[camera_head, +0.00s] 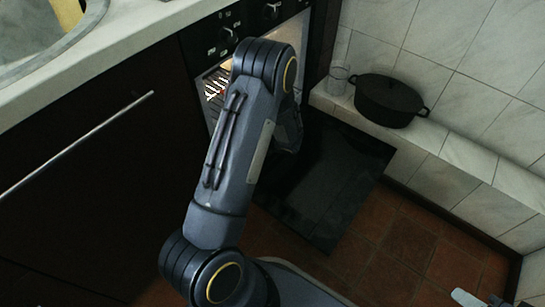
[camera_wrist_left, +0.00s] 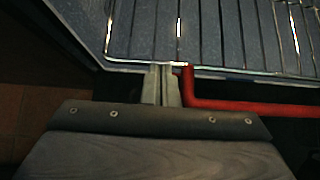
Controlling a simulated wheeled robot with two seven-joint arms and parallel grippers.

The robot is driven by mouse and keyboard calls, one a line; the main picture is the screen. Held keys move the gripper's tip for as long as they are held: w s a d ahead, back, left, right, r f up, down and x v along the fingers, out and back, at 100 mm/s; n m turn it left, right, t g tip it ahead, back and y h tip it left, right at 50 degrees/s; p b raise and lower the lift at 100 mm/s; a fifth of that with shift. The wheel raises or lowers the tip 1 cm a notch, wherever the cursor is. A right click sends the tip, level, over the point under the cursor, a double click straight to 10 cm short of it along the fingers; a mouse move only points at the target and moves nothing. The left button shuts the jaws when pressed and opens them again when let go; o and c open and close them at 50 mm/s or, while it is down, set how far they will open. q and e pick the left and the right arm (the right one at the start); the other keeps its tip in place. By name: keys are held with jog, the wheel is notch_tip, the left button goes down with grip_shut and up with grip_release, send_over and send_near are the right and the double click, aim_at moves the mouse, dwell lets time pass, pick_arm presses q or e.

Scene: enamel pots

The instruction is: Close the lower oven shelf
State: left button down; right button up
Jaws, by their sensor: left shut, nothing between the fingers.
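The oven (camera_head: 205,50) stands at the top centre in the head view, with its dark door (camera_head: 335,180) folded down open. A wire shelf (camera_wrist_left: 215,35) fills the top of the left wrist view, its front edge running across. I cannot tell from this view alone whether it is the lower one. My left gripper (camera_wrist_left: 163,72) is shut and empty, its fingertips at the shelf's front edge; contact is unclear. In the head view my left arm hides its fingertips and much of the oven opening. Part of my right gripper (camera_head: 467,298) seems to show at the bottom right.
A red bent bar (camera_wrist_left: 250,107) lies just right of my left fingers. A black pot (camera_head: 390,102) and a glass (camera_head: 338,78) stand on the tiled ledge (camera_head: 468,155) to the right. A cabinet with a long handle (camera_head: 80,140) is left. Tiled floor (camera_head: 400,240) shows beyond the door.

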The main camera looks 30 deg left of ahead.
pick_arm(q)
jog(key=a, duration=1.1)
jog(key=shift+w+a, duration=0.15)
jog(key=shift+w, duration=0.25)
jog(key=shift+a, duration=0.2)
jog(key=shift+w+d, duration=0.1)
